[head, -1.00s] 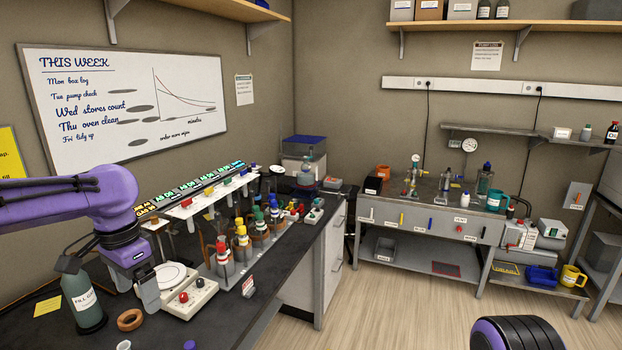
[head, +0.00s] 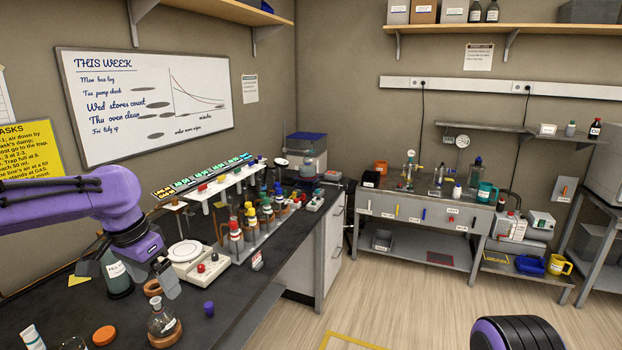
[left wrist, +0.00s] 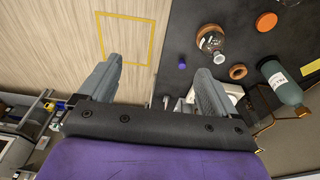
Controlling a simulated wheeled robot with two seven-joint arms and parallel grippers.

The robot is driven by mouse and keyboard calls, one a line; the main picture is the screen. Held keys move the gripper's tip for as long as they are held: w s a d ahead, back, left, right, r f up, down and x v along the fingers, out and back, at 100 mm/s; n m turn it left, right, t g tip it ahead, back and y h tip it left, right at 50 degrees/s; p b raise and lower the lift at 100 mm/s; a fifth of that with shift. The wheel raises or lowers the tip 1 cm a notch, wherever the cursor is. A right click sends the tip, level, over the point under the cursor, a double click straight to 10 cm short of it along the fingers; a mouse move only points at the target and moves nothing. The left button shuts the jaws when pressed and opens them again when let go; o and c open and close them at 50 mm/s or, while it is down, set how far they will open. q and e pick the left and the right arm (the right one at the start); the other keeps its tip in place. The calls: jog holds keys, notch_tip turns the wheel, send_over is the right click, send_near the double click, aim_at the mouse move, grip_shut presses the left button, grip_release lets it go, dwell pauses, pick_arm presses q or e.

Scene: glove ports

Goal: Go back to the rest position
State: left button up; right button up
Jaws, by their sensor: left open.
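My left arm comes in from the left in the head view, over the dark bench. My right gripper does not show; a dark, purple-edged part at the bottom right of the head view seems to be mine.
A rack of colour-capped bottles (head: 250,233) stands behind. A yellow floor outline (head: 345,341) lies on clear wooden floor.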

pick_arm(q)
jog(key=w+d+f+n+t+h, duration=0.2)
jog(key=w+d+f+n+t, duration=0.1)
jog(key=w+d+t, duration=0.15)
jog(key=s+f+n+t+y+b, duration=0.3)
jog(key=f+n+b, duration=0.3)
jog(key=f, duration=1.9)
jog(key=s+a+f+n+g+y+b, duration=0.1)
jog(key=s+a+f+g+b, duration=0.1)
jog(key=s+f, duration=1.1)
jog(key=s+a+f+n+g+y+b, duration=0.1)
jog(key=s+f+g+b, duration=0.3)
jog(key=s+f, duration=0.9)
jog(key=s+a+y+b, duration=0.1)
jog(key=s, duration=0.7)
jog(key=shift+f+n, duration=0.2)
jog(key=shift+n, duration=0.1)
